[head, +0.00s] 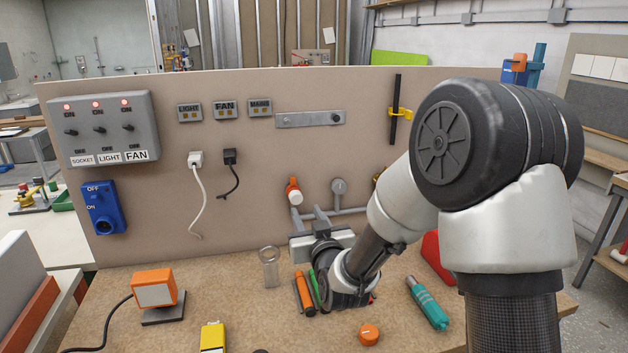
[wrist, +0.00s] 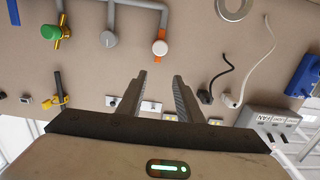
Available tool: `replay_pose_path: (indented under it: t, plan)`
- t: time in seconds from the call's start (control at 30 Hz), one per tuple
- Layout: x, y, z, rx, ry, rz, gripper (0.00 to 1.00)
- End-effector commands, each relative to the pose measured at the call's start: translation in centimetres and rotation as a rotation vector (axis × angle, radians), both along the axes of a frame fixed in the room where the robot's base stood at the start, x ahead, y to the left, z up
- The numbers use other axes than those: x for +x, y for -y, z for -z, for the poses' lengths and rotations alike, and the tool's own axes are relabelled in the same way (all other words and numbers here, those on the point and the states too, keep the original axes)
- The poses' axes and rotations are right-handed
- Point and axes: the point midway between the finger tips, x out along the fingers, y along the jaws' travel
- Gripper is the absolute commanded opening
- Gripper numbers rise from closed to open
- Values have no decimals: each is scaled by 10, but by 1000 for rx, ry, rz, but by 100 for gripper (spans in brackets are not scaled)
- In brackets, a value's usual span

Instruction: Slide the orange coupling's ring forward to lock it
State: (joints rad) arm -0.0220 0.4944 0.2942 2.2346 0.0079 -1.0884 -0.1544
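The orange coupling (head: 293,187) is on the upright panel, at the end of a grey pipe. It has an orange part and a white part. My gripper (head: 308,214) is in front of the panel, low and close to the coupling. In the wrist view my gripper (wrist: 164,80) has its two fingers apart with nothing between them. Whether the ring is forward or back is too small to tell.
White and black cables (head: 200,200) hang from plugs on the left.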

Motion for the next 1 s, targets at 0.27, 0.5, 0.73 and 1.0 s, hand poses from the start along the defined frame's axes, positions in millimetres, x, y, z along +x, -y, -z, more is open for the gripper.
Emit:
replay_pose_path:
  t: [0.27,0.5,0.73,1.0]
  plan:
    - [15,-9,2,29,49,3,33]
    - [60,-22,1,29,48,3,33]
    - [109,-36,2,29,48,3,33]
    - [154,-48,2,29,47,4,33]
